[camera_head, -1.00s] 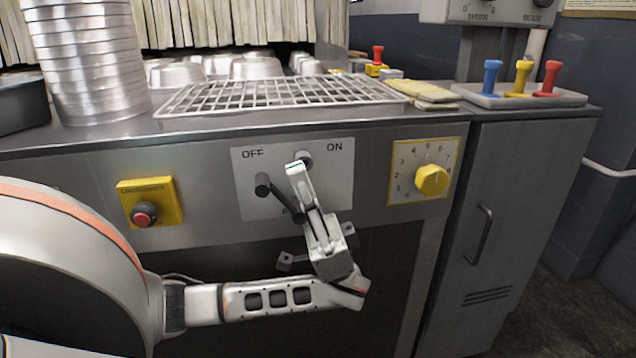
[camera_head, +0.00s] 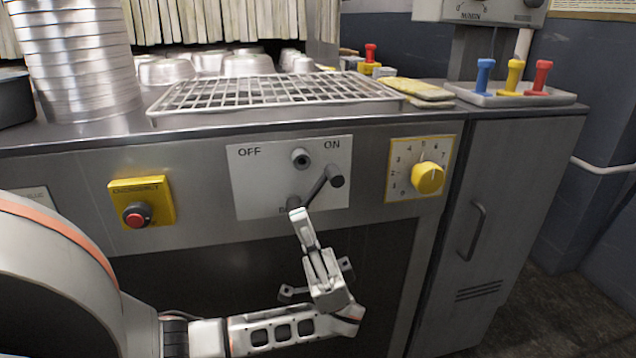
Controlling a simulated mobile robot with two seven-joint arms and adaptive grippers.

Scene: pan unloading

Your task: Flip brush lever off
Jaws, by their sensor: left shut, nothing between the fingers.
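The brush lever (camera_head: 319,191) is a dark grey bar on a light plate (camera_head: 250,192) marked OFF at upper left and ON at upper right. Its knobbed end points up and right, under ON. A separate round post (camera_head: 301,158) sticks out between the two words. My left gripper (camera_head: 298,215) is shut and empty, pointing up. Its tips are just below the lever's pivot end and cover part of the label there; I cannot tell whether they touch it. My right gripper is not in view.
A yellow emergency box with a red button (camera_head: 138,214) is left of the plate, and a yellow dial (camera_head: 427,178) is right of it. A wire rack (camera_head: 270,92) and a stack of pans (camera_head: 78,60) stand on the counter above.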

